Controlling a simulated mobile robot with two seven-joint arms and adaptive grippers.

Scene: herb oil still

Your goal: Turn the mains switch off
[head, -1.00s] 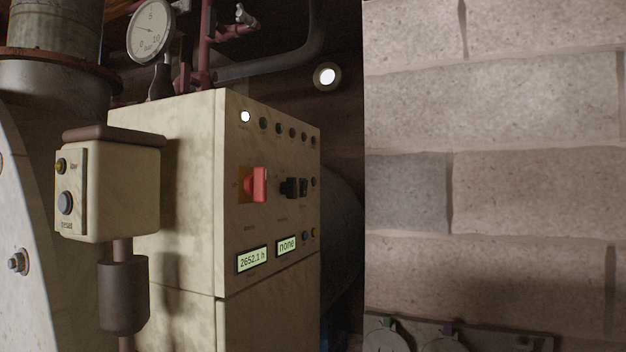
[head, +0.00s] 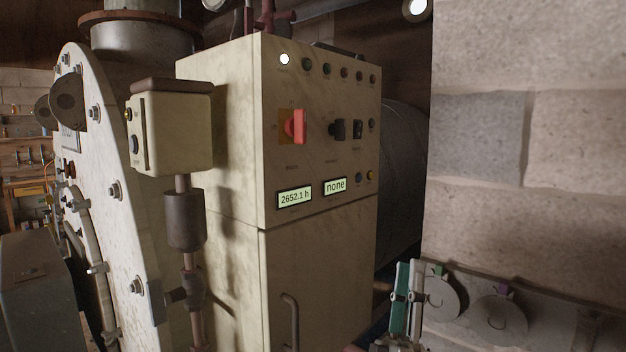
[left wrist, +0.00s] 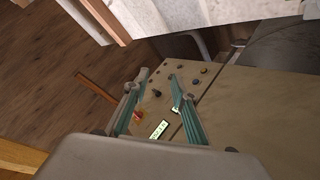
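The mains switch (head: 298,126) is a red handle on a yellow plate on the front of a cream control cabinet (head: 220,150). The handle looks upright; its label is too small to read. A white lamp (head: 284,59) at the top left of the panel is lit. My left gripper (head: 408,266) rises at the bottom of the head view, right of the cabinet and apart from it. In the left wrist view, the teal fingers of this gripper (left wrist: 157,78) are spread and empty, with the panel and red switch (left wrist: 138,116) beyond them. My right gripper is not in view.
A black knob (head: 338,130) sits right of the switch, above two lit displays (head: 294,197). A small box (head: 175,130) on a pipe stands left of the panel. A stone wall (head: 530,130) and a plate with discs (head: 570,325) are at the right.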

